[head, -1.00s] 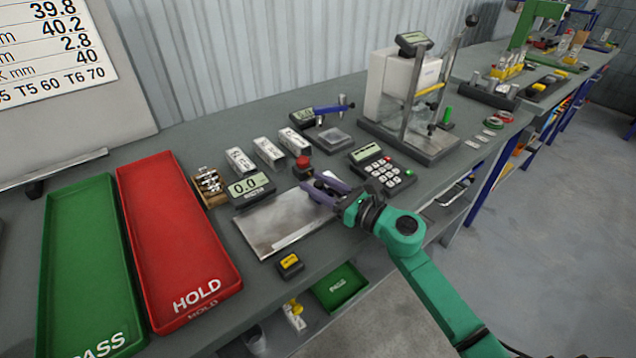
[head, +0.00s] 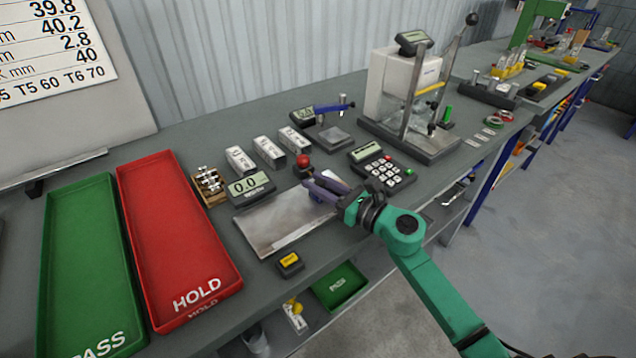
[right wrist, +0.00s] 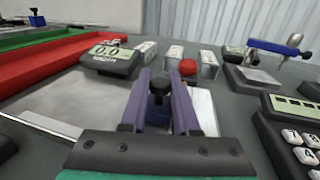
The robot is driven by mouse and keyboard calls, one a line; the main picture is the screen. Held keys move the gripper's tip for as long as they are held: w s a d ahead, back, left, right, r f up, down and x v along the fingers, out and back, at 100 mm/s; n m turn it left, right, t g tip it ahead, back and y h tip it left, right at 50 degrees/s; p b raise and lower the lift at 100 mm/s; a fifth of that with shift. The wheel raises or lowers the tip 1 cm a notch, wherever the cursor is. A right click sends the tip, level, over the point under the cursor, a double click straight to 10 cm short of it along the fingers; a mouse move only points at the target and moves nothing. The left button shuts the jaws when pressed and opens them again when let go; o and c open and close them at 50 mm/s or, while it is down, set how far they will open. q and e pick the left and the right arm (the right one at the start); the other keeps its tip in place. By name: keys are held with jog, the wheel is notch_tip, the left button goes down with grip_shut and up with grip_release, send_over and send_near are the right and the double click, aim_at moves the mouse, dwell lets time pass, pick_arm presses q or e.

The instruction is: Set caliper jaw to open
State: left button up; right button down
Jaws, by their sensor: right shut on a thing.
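My right gripper (head: 318,184) has purple fingers and reaches over the right end of a flat metal plate (head: 270,234). In the right wrist view the fingers (right wrist: 162,92) are shut on a small dark knob (right wrist: 158,86) on a stem. I take this knob for part of the caliper jaw; the fingers hide most of what is under it. A display (head: 251,186) reading 0.0 stands at the plate's back left edge, and it also shows in the right wrist view (right wrist: 108,54). My left gripper is not in view.
A red knob (head: 304,161) stands just behind the fingers, near several pale blocks (head: 268,152). A keypad (head: 383,172) lies close on the right. The red HOLD tray (head: 180,240) and green PASS tray (head: 85,270) lie left. A small yellow-topped block (head: 289,262) sits in front.

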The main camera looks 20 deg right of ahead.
aim_at(290, 215)
dwell(0.6)
jog(key=s+a, duration=0.1)
jog(key=a, duration=0.1)
jog(key=s+a+p, duration=0.1)
jog(key=a, duration=0.2)
jog(key=s+a+p, duration=0.1)
jog(key=a, duration=0.2)
jog(key=shift+s, duration=0.1)
jog(key=c, duration=0.7)
grip_release()
jog(key=shift+d, duration=0.1)
jog(key=shift+s+d+f, duration=0.15)
jog(key=shift+s+d, duration=0.05)
jog(key=shift+s, duration=0.1)
jog(key=b+v, duration=0.7)
jog(key=v, duration=0.6)
jog(key=shift+s, duration=0.25)
jog(key=shift+s+d+r, duration=0.1)
jog(key=shift+s+r, duration=0.05)
jog(key=shift+r, duration=0.05)
